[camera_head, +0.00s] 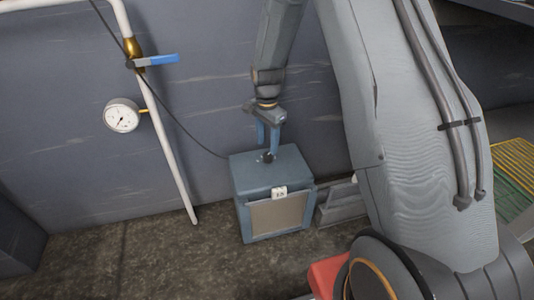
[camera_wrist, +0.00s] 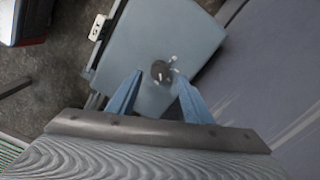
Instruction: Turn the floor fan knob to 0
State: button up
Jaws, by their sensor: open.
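The floor fan (camera_head: 255,176) is a blue-grey box with a light grille on its front, standing on the floor against the wall. Its small dark round knob (camera_head: 268,157) is on the top face. In the wrist view the knob (camera_wrist: 160,70) carries a light pointer line, with small white marks on the top beside it, too small to read. My gripper (camera_head: 269,146) points down over the top face. In the wrist view its two blue fingers (camera_wrist: 158,76) are apart, with the knob between their tips. I cannot tell whether they touch it.
A white pipe (camera_head: 165,130) with a blue-handled valve (camera_head: 157,61) and a round gauge (camera_head: 122,116) stands on the left. A dark cable runs down to the fan's back. A grey object (camera_head: 342,203) stands right of the fan.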

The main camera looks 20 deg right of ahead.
aim_at(267, 156)
notch_tip(267, 156, down, 5)
jog(key=shift+b, duration=0.7)
jog(key=c, duration=1.1)
jog(key=shift+o, duration=0.2)
